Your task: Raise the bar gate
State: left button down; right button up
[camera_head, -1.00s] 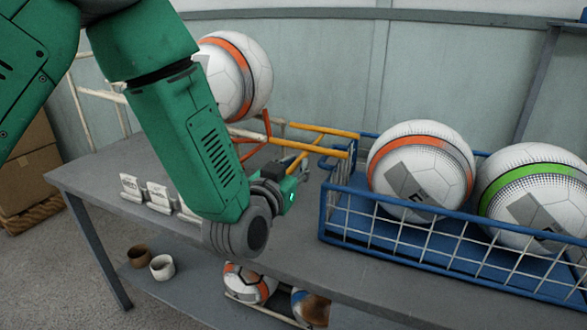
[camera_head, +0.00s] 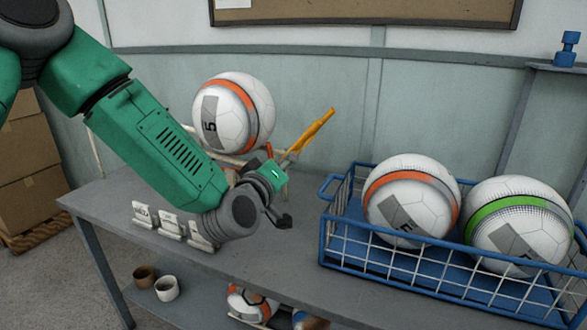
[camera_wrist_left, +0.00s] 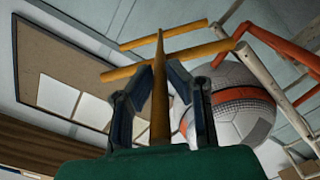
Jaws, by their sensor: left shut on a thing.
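The bar gate (camera_head: 318,130) is made of yellow bars and is tilted steeply up at the right end of the press frame. In the left wrist view its yellow bar (camera_wrist_left: 160,115) runs between the dark fingers of my left gripper (camera_wrist_left: 161,78), which is shut on it. In the head view my left gripper (camera_head: 284,172) is at the lower end of the gate, its fingers partly hidden. A white and orange ball (camera_head: 235,112) rests on the frame behind my left arm. It also shows in the left wrist view (camera_wrist_left: 240,100). My right gripper is not in view.
A blue wire basket (camera_head: 398,262) with two balls stands on the grey table (camera_head: 270,262) at the right. Small white label stands (camera_head: 171,227) are at the left. Two cups (camera_head: 166,288) and more balls are on the lower shelf.

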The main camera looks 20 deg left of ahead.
pick_arm(q)
jog(key=shift+w+a+r+n, duration=0.1)
jog(key=shift+a+r+n, duration=0.3)
jog(key=shift+a+n, duration=0.6)
jog(key=shift+a+r+n, duration=0.35)
jog(key=shift+a+n, duration=0.35)
jog(key=shift+n, duration=0.55)
jog(key=shift+w+a+r+n, duration=0.1)
jog(key=shift+a+r+n, duration=0.3)
jog(key=shift+a+n, duration=0.6)
jog(key=shift+d+n, duration=0.15)
jog(key=shift+n, duration=0.1)
jog(key=c, duration=1.6)
grip_release()
jog(key=shift+a, duration=0.2)
jog(key=shift+s, duration=0.1)
